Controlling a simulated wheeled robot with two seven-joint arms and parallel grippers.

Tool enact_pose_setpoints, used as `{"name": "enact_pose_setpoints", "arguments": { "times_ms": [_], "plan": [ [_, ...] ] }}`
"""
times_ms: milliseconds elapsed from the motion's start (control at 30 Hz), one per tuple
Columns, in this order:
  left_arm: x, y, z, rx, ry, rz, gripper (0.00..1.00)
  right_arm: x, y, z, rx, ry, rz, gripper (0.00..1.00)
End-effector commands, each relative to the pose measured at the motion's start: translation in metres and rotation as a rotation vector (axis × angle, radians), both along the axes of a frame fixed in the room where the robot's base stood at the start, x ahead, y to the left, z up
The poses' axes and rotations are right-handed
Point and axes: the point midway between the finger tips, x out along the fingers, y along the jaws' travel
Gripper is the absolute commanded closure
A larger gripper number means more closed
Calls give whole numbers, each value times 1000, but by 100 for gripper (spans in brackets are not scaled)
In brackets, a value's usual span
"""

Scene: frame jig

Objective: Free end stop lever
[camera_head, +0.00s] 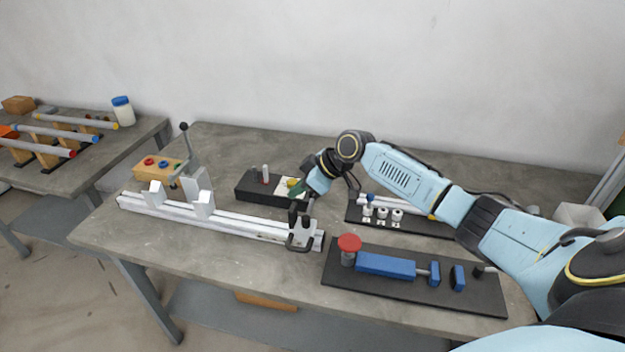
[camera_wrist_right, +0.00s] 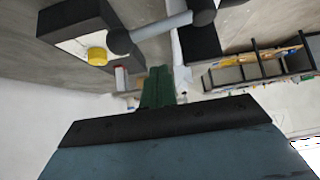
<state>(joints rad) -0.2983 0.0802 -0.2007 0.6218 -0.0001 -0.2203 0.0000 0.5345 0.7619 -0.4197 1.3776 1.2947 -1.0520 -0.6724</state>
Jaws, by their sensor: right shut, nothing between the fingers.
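The white rail (camera_head: 240,228) of the jig lies along the front of the bench. An end stop block (camera_head: 304,229) sits at its right end, with a dark handle (camera_head: 298,245) on its front side. My right gripper (camera_head: 297,208) is just above and behind this block, pointing down. In the right wrist view its green fingers (camera_wrist_right: 160,84) are together and empty. There a grey bar with dark round ends (camera_wrist_right: 160,28) shows just past the fingertips; it looks like the lever. I cannot tell whether the fingers touch it. My left gripper is not in view.
A black box with a yellow button (camera_head: 293,183) stands close behind my gripper. A blue clamp (camera_head: 386,264) with a red knob (camera_head: 349,243) lies on a black plate at right. White blocks (camera_head: 203,204) stand on the rail; a tall lever (camera_head: 186,150) rises behind them.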

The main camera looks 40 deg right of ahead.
Motion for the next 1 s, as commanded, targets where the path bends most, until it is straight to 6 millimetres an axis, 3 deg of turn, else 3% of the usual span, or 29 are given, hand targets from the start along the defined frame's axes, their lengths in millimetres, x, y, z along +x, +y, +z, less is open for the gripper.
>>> {"name": "enact_pose_setpoints", "arguments": {
  "times_ms": [67, 200, 467, 1000],
  "plan": [
    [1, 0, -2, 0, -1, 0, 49, 8, 9, -12, 2, 2, 0, 100],
    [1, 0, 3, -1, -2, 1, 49, -10, -10, -15, -4, 3, -1, 100],
    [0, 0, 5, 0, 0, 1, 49, -22, -20, -18, -2, -1, -1, 100],
    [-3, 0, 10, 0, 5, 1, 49, -17, -11, -17, 0, 0, -15, 100]
  ]
}}
